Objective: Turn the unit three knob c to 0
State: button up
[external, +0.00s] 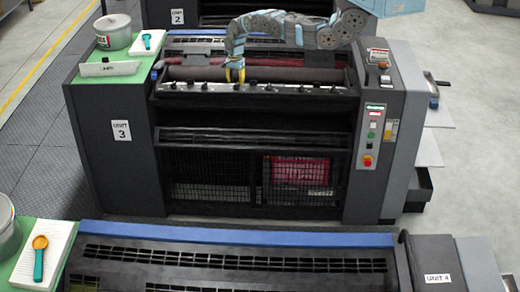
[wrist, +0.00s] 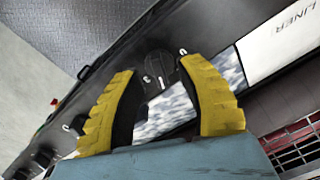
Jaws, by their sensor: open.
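Unit three, with its "UNIT 3" sign (external: 121,130), stands in the middle of the external view. A light bar (external: 310,91) with a row of small dark knobs runs across its top front. My gripper (external: 235,80) is over the left-middle part of this bar, its yellow fingers pointing down. In the wrist view my gripper (wrist: 158,70) is open, with a dark round knob (wrist: 157,63) between and just beyond the fingertips. Small pale marks surround this knob; its letter and setting are too small to read surely. I cannot tell whether the fingers touch it.
More dark knobs (wrist: 76,124) lie along the bar at lower left in the wrist view. A control panel (external: 371,135) is on the unit's right side. Unit 4 (external: 438,278) stands in front, across a gap.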

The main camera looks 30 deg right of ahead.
jog(key=shift+f, duration=1.05)
grip_shut()
